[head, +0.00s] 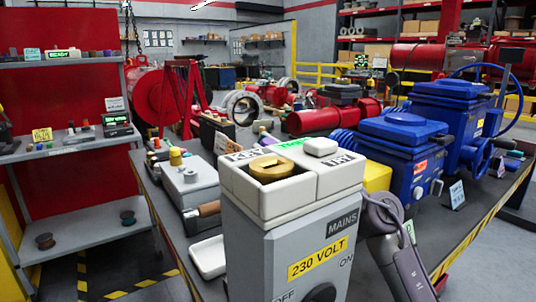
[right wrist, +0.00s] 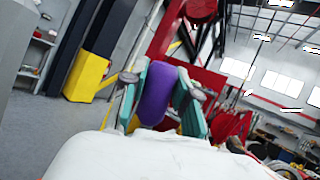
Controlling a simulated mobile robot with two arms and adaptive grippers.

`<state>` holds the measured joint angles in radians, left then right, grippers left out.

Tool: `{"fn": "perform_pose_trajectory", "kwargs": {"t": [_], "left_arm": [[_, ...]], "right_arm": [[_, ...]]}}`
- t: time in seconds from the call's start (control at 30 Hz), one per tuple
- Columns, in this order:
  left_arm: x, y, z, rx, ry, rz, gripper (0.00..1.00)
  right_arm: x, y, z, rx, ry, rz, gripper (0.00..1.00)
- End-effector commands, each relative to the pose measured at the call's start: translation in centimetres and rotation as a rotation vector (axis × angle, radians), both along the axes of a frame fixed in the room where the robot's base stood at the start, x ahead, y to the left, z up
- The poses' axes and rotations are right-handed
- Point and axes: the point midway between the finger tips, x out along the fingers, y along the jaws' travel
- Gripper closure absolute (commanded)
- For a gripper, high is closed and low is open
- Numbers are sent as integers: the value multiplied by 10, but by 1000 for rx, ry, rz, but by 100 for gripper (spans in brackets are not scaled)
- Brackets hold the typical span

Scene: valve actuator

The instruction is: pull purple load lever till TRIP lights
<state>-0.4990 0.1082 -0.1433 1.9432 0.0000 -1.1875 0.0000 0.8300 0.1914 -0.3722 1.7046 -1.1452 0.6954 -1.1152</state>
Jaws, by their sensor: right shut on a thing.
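In the right wrist view, my right gripper (right wrist: 162,97) has its teal fingertips on both sides of a purple handle, the load lever (right wrist: 155,96). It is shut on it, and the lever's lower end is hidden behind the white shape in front. In the head view, part of my right arm (head: 398,240) shows right of the grey mains box, but I cannot make out its fingers. A small purple piece also shows behind the box in the head view; I cannot tell whether it is the lever. No lit TRIP lamp can be made out. My left gripper is not in view.
The grey 230 volt mains box (head: 295,235) with white trays on top stands close in front and hides part of the bench. Blue valve actuators (head: 405,150) stand to its right. A grey box with a yellow knob (head: 176,156) is at its left. Shelves (head: 70,145) line the left.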

Motion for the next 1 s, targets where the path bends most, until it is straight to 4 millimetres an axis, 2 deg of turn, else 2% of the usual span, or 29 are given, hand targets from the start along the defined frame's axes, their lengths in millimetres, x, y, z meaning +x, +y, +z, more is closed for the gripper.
{"fn": "perform_pose_trajectory", "kwargs": {"t": [0.33, 0.37, 0.5, 0.83, 1.0], "left_arm": [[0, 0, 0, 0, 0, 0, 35], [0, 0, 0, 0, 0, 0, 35], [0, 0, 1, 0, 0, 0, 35], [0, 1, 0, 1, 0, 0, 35], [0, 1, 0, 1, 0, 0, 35]], "right_arm": [[-1, 1, -2, -5, 0, 3, 100], [-1, 1, -2, -5, 0, 3, 69], [-1, 1, -2, -4, 0, 2, 46], [0, -1, -1, -1, 1, 1, 45], [-2, -17, -11, -1, 3, -1, 45]]}}
